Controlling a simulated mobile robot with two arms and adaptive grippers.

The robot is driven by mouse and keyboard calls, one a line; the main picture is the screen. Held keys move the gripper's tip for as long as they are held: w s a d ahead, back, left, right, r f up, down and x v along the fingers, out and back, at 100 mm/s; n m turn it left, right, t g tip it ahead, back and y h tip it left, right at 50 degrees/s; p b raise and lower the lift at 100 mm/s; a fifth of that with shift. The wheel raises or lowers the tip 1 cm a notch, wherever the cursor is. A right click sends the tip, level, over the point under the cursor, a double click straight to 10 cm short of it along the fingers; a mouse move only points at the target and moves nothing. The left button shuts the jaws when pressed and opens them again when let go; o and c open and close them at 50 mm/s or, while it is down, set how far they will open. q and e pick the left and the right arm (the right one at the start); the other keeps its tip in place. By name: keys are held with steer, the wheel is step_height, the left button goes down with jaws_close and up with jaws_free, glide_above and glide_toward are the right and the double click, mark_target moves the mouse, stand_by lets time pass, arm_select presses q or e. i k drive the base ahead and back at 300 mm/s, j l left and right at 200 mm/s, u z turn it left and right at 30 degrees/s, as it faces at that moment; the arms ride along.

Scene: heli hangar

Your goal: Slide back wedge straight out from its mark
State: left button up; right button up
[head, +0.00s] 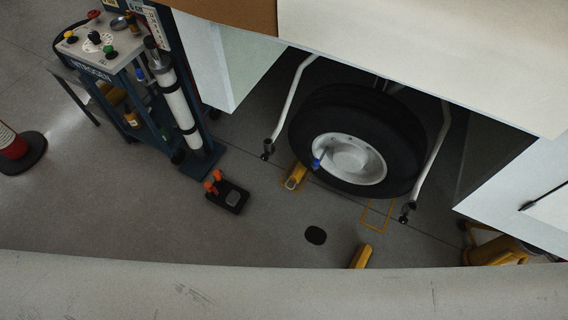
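A yellow wedge (295,177) lies on the floor at the left of the wheel (348,158), close to the black tyre; I cannot tell whether it touches. It sits in or at a yellow floor outline, partly covered. A second yellow wedge (361,256) lies nearer the bottom of the picture, apart from the wheel and outside the empty yellow outline mark (377,215); its lower end is hidden. I cannot tell which one is called the back wedge. Neither of my grippers shows in the head view.
A nitrogen cart (103,42) stands at upper left. A black block with orange handles (228,193) lies by its base. White struts (291,101) flank the wheel under white panels (420,50). A pale curved surface (280,293) blocks the bottom. A cone (13,143) stands at far left.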

mark_target(297, 172)
steer(key=i+j+u, duration=0.1)
steer(key=i+j, duration=0.2)
steer(key=j, duration=0.2)
steer(key=i+j, duration=0.35)
steer(key=j, duration=0.15)
steer(key=u, duration=0.05)
